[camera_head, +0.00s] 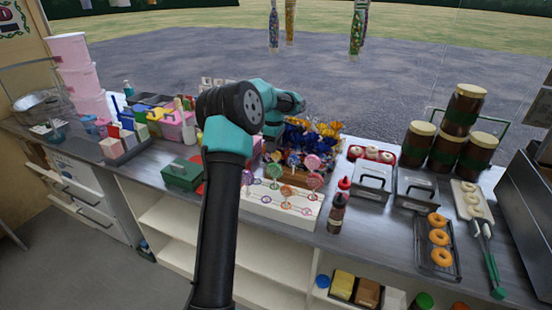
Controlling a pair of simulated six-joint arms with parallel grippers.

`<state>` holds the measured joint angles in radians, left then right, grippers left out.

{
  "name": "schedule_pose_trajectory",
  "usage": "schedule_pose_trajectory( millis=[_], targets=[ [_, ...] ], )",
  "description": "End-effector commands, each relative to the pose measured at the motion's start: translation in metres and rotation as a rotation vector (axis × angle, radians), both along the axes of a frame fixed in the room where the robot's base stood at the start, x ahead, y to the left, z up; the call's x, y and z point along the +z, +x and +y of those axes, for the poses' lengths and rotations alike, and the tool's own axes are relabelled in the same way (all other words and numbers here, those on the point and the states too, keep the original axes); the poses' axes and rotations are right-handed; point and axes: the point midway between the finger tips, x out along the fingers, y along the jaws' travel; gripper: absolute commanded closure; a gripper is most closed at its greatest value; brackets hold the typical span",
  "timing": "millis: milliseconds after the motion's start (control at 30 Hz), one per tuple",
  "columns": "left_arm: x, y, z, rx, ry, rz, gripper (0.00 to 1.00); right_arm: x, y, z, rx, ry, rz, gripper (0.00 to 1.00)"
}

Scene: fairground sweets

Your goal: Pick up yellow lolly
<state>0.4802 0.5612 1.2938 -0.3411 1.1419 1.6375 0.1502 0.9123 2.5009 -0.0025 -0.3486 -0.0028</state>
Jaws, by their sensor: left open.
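A white lolly stand (280,207) sits at the counter's front edge, with several round swirled lollies upright in it. Pink lollies (313,162), an orange one (287,190) and a greenish one (273,170) show. I cannot pick out a clearly yellow lolly at this size; part of the stand's left side is close behind my arm. My left arm rises in front of the counter and bends over it. My left gripper (268,146) is open, small and partly hidden, just behind and above the lollies. My right gripper is out of view.
Blue and gold wrapped sweets (312,135) lie behind the stand. A sauce bottle (337,213) stands right of it, near metal bins (370,180). A green box (183,174) is left. Brown jars (447,150) and a doughnut tray (437,262) are further right.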

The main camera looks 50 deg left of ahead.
Motion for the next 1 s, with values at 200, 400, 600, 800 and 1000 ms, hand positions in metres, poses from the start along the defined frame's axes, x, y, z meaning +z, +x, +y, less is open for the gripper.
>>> schedule_pose_trajectory(
  millis=[200,400,600,800,1000],
  targets=[
    [-0.022,0.002,-0.006,-0.001,-0.002,0.002,0.53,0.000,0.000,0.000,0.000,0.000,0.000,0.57],
    [-0.046,0.003,-0.008,0.000,0.000,0.001,0.53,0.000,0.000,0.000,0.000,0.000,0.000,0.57],
    [-0.051,0.003,-0.008,0.000,0.001,-0.002,0.53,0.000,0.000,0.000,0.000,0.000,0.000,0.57],
    [-0.051,0.003,-0.008,0.000,0.001,-0.002,0.53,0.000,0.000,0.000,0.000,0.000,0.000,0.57],
    [-0.051,0.003,-0.008,0.000,0.001,-0.002,0.57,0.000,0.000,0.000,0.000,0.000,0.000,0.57]
  ],
)
